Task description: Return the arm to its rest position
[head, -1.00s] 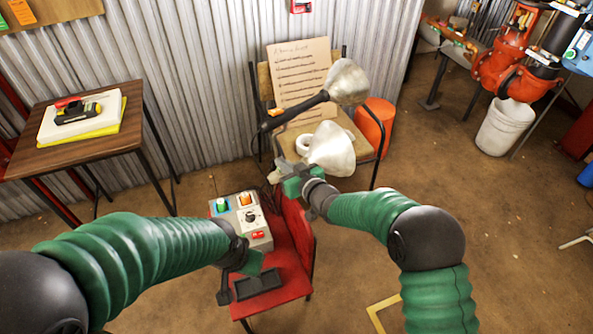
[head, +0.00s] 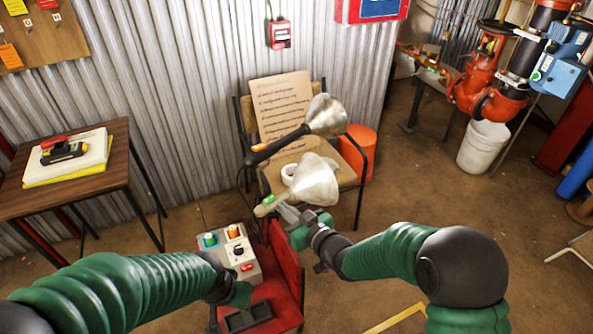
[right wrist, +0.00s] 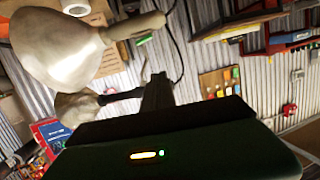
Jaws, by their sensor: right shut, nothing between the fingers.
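My right gripper (head: 287,212) is shut and empty in front of the wooden chair, by the handle of the lower pale funnel-shaped piece (head: 315,182). I cannot tell whether they touch. In the right wrist view its dark fingers (right wrist: 158,95) point toward the wall, and the funnel piece (right wrist: 60,42) is large at upper left. My left gripper (head: 238,294) is low, over the red chair, by the grey control box (head: 236,262); its fingers are not clear. My right arm reaches in from the lower right, bent at its dark elbow.
A second funnel piece (head: 326,116) with a dark handle is above the first. A wooden chair (head: 345,172) holds a handwritten board (head: 283,108) and a white roll. A red chair (head: 285,272) carries the box. A wooden table (head: 80,192) is left; open floor lies right.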

